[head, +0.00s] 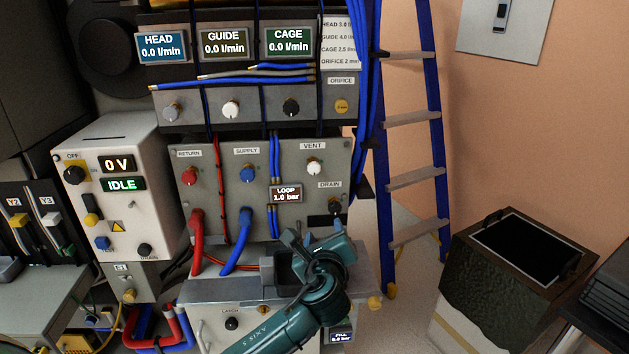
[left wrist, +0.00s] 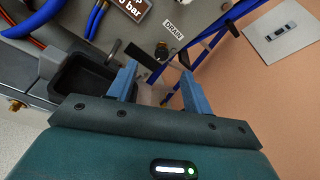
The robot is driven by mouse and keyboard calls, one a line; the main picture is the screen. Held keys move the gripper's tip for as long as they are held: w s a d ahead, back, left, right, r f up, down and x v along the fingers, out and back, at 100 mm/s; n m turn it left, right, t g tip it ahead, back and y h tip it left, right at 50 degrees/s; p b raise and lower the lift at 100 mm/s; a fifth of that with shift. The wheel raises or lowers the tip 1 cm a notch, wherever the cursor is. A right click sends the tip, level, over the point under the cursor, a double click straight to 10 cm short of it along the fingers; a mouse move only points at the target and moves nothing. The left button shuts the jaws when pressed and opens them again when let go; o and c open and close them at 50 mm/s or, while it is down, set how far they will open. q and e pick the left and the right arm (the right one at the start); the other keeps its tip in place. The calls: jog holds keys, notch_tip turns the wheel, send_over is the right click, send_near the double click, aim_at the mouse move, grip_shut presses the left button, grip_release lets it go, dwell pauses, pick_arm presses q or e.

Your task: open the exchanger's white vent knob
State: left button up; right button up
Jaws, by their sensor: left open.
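The white vent knob (head: 313,167) sits under the VENT label on the grey exchanger panel (head: 262,160), at its upper right. My left gripper (head: 323,233) is below the vent knob, in front of the panel's lower right, and apart from the knob. Its blue fingers are spread with nothing between them in the left wrist view (left wrist: 158,70). The black drain knob (head: 335,207) lies just above the fingers and also shows ahead of them in the left wrist view (left wrist: 162,52). The vent knob is outside the left wrist view. My right gripper is not in view.
A red knob (head: 190,174) and a blue knob (head: 247,173) sit left of the vent knob. A LOOP display (head: 286,194) reads 1.0 bar. Blue hoses (head: 364,100) hang right of the panel, before a blue ladder (head: 412,120). A black tray (left wrist: 82,80) lies left of the fingers.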

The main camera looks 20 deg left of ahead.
aim_at(314, 169)
pick_arm(q)
notch_tip(314, 169, up, 7)
jog(key=w+a+m+t+y, duration=0.1)
jog(key=w+a+m+y, duration=0.1)
jog(key=y, duration=0.1)
jog(key=x, duration=1.3)
jog(key=shift+w+d+f, duration=0.15)
jog(key=shift+d+f, duration=0.15)
jog(key=shift+d, duration=0.05)
jog(key=shift+c, duration=0.3)
jog(key=c, duration=0.9)
